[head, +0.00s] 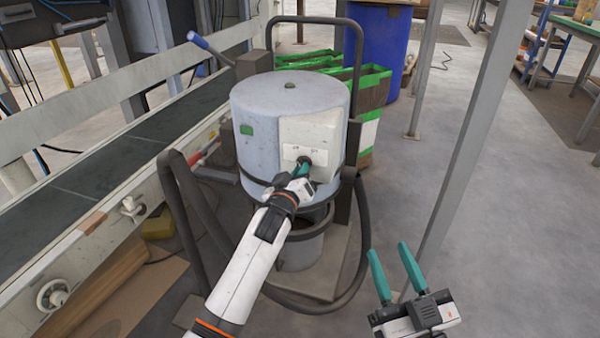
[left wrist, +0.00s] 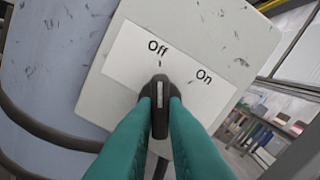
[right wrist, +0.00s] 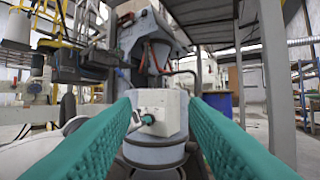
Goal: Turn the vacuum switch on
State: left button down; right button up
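The vacuum (head: 262,130) is a grey-blue drum with a pale switch box (head: 325,135) on its side. In the left wrist view, a black rotary switch (left wrist: 160,105) sits on a white label (left wrist: 125,65) marked Off and On. The switch's white line points at the Off mark. My left gripper (head: 304,164) is at the switch, its teal fingers on both sides of the knob and apparently touching it. My right gripper (head: 388,249) is open and empty, to the right of the vacuum and apart from it. The right wrist view shows the switch box (right wrist: 172,110) between its spread fingers.
A conveyor (head: 90,175) runs along the left. A black hose (head: 362,240) loops around the vacuum's cart. Green-and-brown bags (head: 372,90) and a blue barrel (head: 378,45) stand behind. A grey post (head: 475,130) rises at right; floor beyond it is open.

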notch_tip(320, 180, down, 10)
jog(key=s+d+g+h+p, duration=0.2)
jog(key=g+p, duration=0.2)
jog(key=g, duration=0.4)
pick_arm(q)
jog(key=shift+a+f+m+p, duration=0.1)
jog(key=shift+m+p, duration=0.9)
jog(key=shift+m, duration=5.1)
pick_arm(e)
jog(key=s+d+f+g+h, duration=0.2)
jog(key=s+d+f+g, duration=0.2)
jog(key=s+f+g, duration=0.3)
jog(key=shift+s+f+m+g+h, duration=0.3)
jog(key=shift+s+f+m+g, duration=0.1)
jog(key=shift+s, duration=0.75)
pick_arm(q)
jog(key=c, duration=1.5)
grip_release()
pick_arm(e)
jog(key=shift+r, duration=0.1)
pick_arm(q)
jog(key=shift+o, duration=0.2)
jog(key=shift+s, duration=0.1)
